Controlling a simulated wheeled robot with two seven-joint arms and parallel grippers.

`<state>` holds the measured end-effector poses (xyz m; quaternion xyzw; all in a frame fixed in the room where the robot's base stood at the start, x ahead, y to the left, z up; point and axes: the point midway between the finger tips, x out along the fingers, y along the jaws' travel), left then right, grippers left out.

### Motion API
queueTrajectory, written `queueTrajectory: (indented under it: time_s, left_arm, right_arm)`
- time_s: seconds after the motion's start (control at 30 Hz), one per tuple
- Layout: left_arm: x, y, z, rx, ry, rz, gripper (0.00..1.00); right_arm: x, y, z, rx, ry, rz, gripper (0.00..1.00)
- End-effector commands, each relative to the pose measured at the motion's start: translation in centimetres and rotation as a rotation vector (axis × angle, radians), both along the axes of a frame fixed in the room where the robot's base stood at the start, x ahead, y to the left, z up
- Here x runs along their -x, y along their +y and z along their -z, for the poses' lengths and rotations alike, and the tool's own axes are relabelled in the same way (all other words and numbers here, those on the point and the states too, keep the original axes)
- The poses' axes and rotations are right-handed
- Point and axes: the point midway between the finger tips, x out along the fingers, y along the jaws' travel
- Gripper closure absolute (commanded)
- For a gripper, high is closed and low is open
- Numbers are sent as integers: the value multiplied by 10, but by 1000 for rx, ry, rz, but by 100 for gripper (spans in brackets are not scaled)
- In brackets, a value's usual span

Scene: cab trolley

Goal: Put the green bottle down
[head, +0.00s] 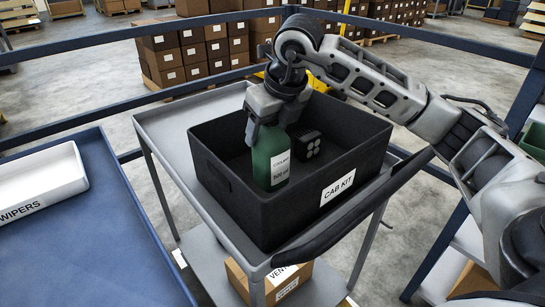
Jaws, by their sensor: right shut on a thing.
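The green bottle (268,160) with a white label is upright at the left side of the black bin marked CAB KIT (300,210). My right gripper (266,118) is above it, shut on its upper part, which the fingers hide. The bottle's lower end is inside the bin; I cannot tell whether it touches the bin floor. A small black block with round light spots (307,145) lies in the bin to the right of the bottle. My left gripper is not in view.
The bin stands on a grey trolley (165,125) with a dark handle (345,215). A cardboard box (262,283) is on its lower shelf. A blue table with a white WIPERS tray (40,185) is at left. Blue rails (90,40) run behind.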

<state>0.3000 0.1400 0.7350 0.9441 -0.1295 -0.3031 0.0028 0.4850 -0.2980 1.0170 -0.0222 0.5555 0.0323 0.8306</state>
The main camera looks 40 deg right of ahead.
Motion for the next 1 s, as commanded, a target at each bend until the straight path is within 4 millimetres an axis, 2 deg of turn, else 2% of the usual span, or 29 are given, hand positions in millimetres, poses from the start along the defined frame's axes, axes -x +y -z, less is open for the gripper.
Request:
queueTrajectory:
  time_s: [0.43,0.83,0.87,0.9,0.93,1.0]
  left_arm:
    - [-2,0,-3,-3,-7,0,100]
    - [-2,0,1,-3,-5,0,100]
    - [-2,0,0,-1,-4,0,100]
    - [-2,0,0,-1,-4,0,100]
    - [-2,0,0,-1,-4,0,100]
    - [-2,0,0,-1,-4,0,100]
  right_arm:
    - [0,0,50,0,-2,-1,100]
    - [0,0,58,0,-5,-1,100]
    - [0,0,58,0,-1,-1,36]
    - [0,0,58,0,-1,-1,25]
    - [0,0,58,0,-1,-1,20]
    - [0,0,58,0,-1,-1,20]
